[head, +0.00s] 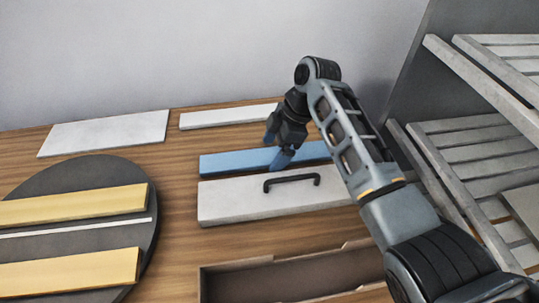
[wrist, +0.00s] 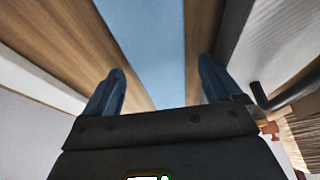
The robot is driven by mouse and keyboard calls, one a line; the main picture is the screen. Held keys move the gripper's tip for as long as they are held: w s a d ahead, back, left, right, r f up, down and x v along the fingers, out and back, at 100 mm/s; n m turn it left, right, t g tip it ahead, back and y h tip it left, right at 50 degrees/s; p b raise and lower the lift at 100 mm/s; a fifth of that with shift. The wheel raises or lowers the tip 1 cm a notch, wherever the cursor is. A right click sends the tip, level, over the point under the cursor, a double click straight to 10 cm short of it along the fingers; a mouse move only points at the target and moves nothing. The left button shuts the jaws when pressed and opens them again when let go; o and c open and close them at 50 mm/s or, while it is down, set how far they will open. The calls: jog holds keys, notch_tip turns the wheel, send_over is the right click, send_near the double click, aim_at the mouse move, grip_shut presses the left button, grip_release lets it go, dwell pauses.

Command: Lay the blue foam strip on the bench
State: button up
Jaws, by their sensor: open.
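The blue foam strip (head: 226,162) lies flat on the wooden bench top (head: 178,225), behind a grey lid with a black handle. It runs left to right in the head view, and my arm hides part of it. My gripper (head: 275,149) is over the strip with its blue fingers apart, one toward each long edge. In the wrist view the strip (wrist: 150,35) passes between the open fingers (wrist: 162,75), with wood showing on both sides. I see no contact between fingers and strip.
The grey lid (head: 235,203) with its black handle (head: 292,180) is close in front. An open brown box (head: 230,285) is nearer still. A dark round disc (head: 80,170) bears yellow strips at left. Pale boards (head: 105,133) lie at the back; slatted racks (head: 480,150) stand at right.

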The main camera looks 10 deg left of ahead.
jog(key=shift+a+f, duration=0.1)
jog(key=shift+f, duration=0.1)
jog(key=c, duration=1.1)
